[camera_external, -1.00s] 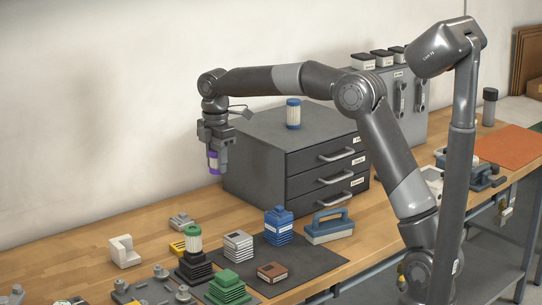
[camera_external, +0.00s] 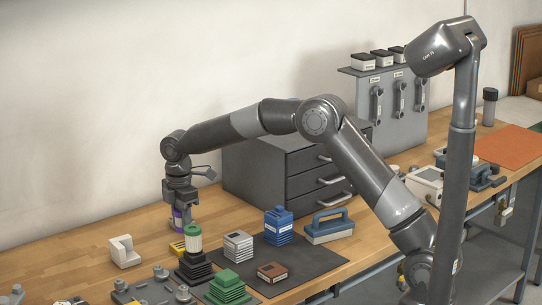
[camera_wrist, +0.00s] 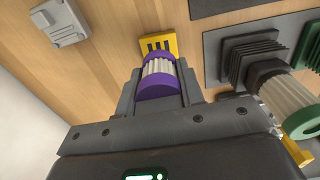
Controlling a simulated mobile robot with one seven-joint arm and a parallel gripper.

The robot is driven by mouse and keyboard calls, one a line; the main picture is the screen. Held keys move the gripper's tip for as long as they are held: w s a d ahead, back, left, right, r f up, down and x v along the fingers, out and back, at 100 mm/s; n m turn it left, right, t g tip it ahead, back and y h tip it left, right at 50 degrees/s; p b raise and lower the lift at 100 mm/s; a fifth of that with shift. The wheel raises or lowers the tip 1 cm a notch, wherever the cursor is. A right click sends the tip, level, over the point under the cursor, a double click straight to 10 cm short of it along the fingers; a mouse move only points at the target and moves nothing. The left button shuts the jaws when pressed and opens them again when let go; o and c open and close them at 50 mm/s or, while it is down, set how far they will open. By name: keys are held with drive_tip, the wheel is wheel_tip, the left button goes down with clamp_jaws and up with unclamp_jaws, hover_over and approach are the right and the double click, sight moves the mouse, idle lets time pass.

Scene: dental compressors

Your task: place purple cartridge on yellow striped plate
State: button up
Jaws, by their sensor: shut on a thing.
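The purple cartridge (camera_external: 178,219) has purple ends and a white pleated middle, which shows in the wrist view (camera_wrist: 158,68). My gripper (camera_external: 180,203) is shut on it and holds it roughly upright. The yellow striped plate (camera_wrist: 158,44) with dark stripes lies on the bench just beyond the cartridge in the wrist view; the cartridge hides part of it. In the external view the plate (camera_external: 177,247) shows as a small yellow patch below the cartridge, left of the green-capped cartridge. I cannot tell how large the gap between cartridge and plate is.
A green-capped cartridge (camera_external: 194,238) stands on a black ribbed stand (camera_external: 193,269), close beside the plate. A white block (camera_external: 124,251) is to the left. A grey clamp-like part (camera_wrist: 62,22) lies in the wrist view. The drawer cabinet (camera_external: 255,165) is behind right.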

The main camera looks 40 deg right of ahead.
sight(182, 245)
drive_tip(key=shift+a+f, duration=0.15)
drive_tip(key=shift+a, duration=0.15)
drive_tip(key=shift+f, duration=2.05)
drive_tip(key=shift+f, duration=0.1)
drive_tip(key=o, duration=1)
wheel_tip(182, 245, up, 12)
drive_tip(key=shift+r, duration=0.25)
